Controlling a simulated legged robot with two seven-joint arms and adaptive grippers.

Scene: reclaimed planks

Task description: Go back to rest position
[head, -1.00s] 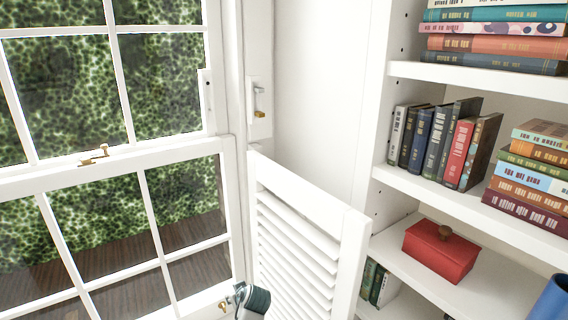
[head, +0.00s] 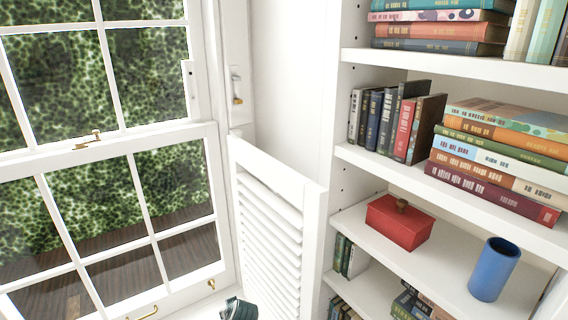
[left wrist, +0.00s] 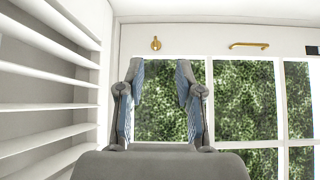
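My left gripper (left wrist: 160,75) shows in the left wrist view with its two fingers apart and nothing between them. It faces the window (left wrist: 243,100), with the white shutter (left wrist: 45,100) to its left. In the head view a dark green and grey part (head: 238,309) shows at the bottom edge, below the shutter (head: 268,235); I cannot tell which part of my left arm or gripper it is. My right gripper is in neither view.
A white bookshelf (head: 440,58) fills the right side. It holds stacked books (head: 490,158), upright books (head: 385,122), a red box (head: 398,224) and a blue cup (head: 494,270). The window (head: 110,160) stands at the left with brass fittings (head: 90,139).

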